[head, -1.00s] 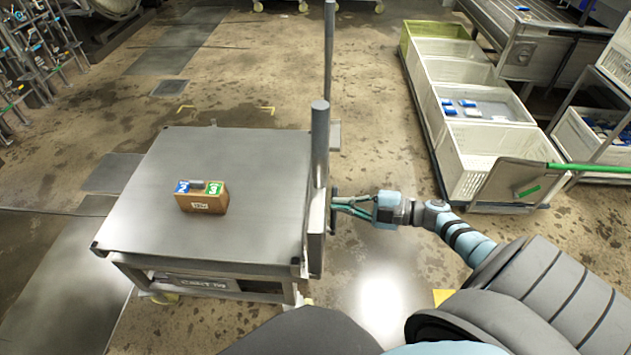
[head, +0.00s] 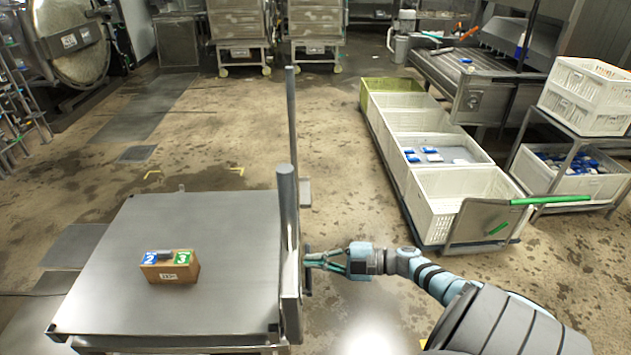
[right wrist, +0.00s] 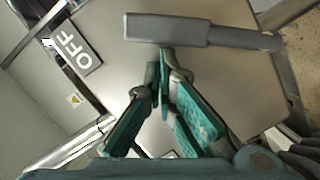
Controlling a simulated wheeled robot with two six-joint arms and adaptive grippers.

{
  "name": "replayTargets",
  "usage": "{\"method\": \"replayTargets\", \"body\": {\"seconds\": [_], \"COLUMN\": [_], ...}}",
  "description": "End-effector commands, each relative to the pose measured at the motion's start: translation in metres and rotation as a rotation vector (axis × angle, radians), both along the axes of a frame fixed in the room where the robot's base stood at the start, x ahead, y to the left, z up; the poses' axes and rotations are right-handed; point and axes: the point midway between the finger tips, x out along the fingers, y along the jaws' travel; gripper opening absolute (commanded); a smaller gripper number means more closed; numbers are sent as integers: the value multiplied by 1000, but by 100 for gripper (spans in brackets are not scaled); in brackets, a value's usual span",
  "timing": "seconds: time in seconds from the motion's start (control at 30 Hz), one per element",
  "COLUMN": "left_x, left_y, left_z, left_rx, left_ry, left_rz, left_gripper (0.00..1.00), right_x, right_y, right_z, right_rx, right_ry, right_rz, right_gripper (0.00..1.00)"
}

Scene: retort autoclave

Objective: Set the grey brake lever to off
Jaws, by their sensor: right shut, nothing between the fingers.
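The grey brake lever (right wrist: 168,29) lies across the top of the right wrist view, with a thick grip to the left and a thinner rod to the right. A dark plate with white letters OFF (right wrist: 76,47) is to its left. My right gripper (right wrist: 160,62) is shut and empty, its fingertips just below the lever's grip; I cannot tell whether they touch it. In the head view my right gripper (head: 310,261) is at the right side of the steel cart (head: 115,300), where a dark upright part (head: 308,287) partly shows. My left gripper is not in view.
A box with blue and green labels (head: 170,271) sits on the cart top, beside a grey post (head: 287,205). White crates (head: 440,235) stand in a row at right, near a trolley with a green handle (head: 550,200). Floor between cart and crates is clear.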

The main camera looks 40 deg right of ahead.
Motion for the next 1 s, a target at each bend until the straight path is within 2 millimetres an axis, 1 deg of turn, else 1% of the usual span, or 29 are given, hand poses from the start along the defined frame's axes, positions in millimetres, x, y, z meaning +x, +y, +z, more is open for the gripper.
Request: {"method": "replayTargets", "body": {"seconds": [0.03, 0.07, 0.17, 0.2, 0.27, 0.3, 0.4, 0.53, 0.6, 0.7, 0.93, 0.97, 1.0], "left_x": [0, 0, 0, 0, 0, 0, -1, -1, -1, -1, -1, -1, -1], "left_y": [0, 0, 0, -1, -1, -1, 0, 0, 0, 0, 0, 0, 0], "left_z": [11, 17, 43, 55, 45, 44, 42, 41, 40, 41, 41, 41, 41], "left_rx": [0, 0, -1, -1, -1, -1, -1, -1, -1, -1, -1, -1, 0], "left_ry": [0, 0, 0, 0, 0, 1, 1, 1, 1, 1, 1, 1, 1], "left_rz": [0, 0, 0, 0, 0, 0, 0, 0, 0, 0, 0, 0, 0], "left_gripper": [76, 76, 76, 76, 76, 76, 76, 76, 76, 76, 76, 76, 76], "right_x": [-2, -3, -9, -12, -29, -39, -62, -82, -88, -90, -89, -88, -84], "right_y": [3, 6, 17, 23, 9, 1, -17, -32, -36, -39, -39, -42, -48], "right_z": [8, 12, 29, 37, 29, 29, 32, 36, 38, 39, 38, 36, 32], "right_rx": [1, 2, 3, 3, -5, -3, -3, -2, 0, -1, -1, -6, -19], "right_ry": [1, 1, 1, 1, 8, 8, 6, 5, 2, 0, 4, 10, 28], "right_rz": [1, 2, 8, 10, 10, 9, 9, 9, 9, 9, 3, -8, -41], "right_gripper": [0, 0, 0, 0, 0, 0, 0, 0, 0, 0, 0, 0, 0]}}
